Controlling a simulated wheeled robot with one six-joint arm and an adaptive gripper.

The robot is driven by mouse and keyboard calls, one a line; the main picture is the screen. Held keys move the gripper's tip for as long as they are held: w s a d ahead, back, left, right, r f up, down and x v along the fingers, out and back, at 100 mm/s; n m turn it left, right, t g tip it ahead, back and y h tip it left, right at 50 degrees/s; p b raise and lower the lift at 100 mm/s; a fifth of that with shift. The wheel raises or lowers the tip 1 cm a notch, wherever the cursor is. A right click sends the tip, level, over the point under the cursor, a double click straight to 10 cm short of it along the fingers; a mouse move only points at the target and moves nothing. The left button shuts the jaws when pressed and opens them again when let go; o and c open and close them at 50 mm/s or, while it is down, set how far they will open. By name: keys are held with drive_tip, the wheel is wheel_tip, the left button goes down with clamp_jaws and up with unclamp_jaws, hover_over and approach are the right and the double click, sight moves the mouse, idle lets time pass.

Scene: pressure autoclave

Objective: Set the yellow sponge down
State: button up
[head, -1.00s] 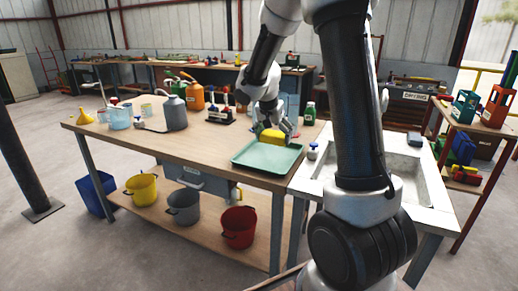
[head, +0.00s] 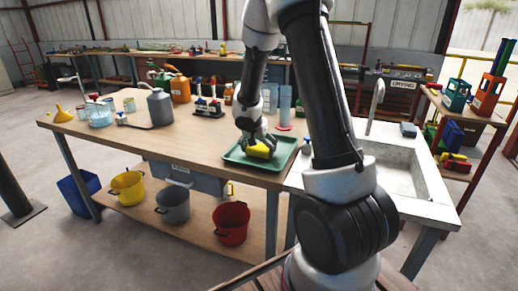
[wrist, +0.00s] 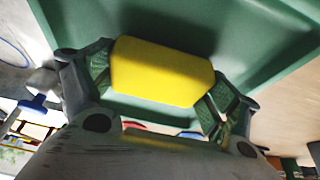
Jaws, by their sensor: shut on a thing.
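The yellow sponge (head: 259,150) is between the fingers of my gripper (head: 257,143), low over the green tray (head: 236,161) on the wooden table. In the wrist view the sponge (wrist: 163,72) is a yellow block with a finger against each of its short sides. My gripper (wrist: 160,85) is shut on it. The flat green tray (wrist: 250,30) fills the background there. I cannot tell whether the sponge touches the tray.
A stone sink (head: 391,178) stands to the right of the table (head: 160,139). A grey jug (head: 161,107), a rack of bottles (head: 208,111) and clear cylinders (head: 285,103) stand farther back. Buckets, including a red one (head: 232,218), sit on the lower shelf.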

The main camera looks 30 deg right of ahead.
drive_tip(key=shift+f, duration=0.15)
drive_tip(key=o, duration=0.7)
drive_tip(key=s+a+r+n, duration=0.1)
drive_tip(key=s+r, duration=0.4)
drive_tip(key=r, duration=0.4)
drive_tip(key=s+a+r+n, duration=0.1)
drive_tip(key=s+a+r, duration=0.1)
drive_tip(key=s+r, duration=0.5)
drive_tip(key=s+a+r+n+y, duration=0.1)
drive_tip(key=s+a+r+n, duration=0.1)
drive_tip(key=s, duration=0.7)
drive_tip(key=s+a+r+n+t+y, duration=0.1)
drive_tip(key=s+r+n, duration=0.3)
drive_tip(key=s, duration=0.5)
drive_tip(key=shift+s+a+r+n+y, duration=0.15)
drive_tip(key=shift+s+a+n+y, duration=0.25)
drive_tip(key=shift+n+y, duration=0.6)
